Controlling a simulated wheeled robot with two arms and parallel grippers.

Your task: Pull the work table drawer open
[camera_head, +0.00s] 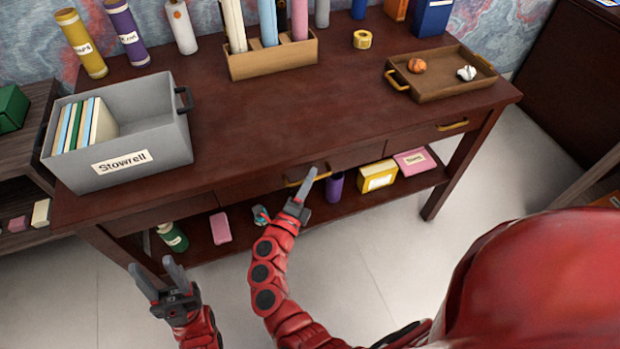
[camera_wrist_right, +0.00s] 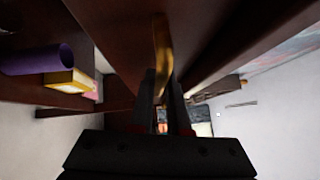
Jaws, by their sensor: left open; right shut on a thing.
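The dark brown work table (camera_head: 270,115) has drawers along its front edge. The middle drawer front (camera_head: 350,158) carries a brass handle (camera_head: 292,184). My right gripper (camera_head: 304,187) is at this handle, with its fingers shut on it. In the right wrist view the handle (camera_wrist_right: 161,45) runs down between the dark fingers. I cannot tell clearly whether the drawer stands out from the table front. My left gripper (camera_head: 157,279) is open and empty, low in front of the table's left part.
A grey bin (camera_head: 165,150) with books stands at the table's left, and a brown tray (camera_head: 455,88) at its right. The lower shelf holds a purple cup (camera_head: 335,187), a yellow box (camera_head: 377,176) and other items. The floor in front is clear.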

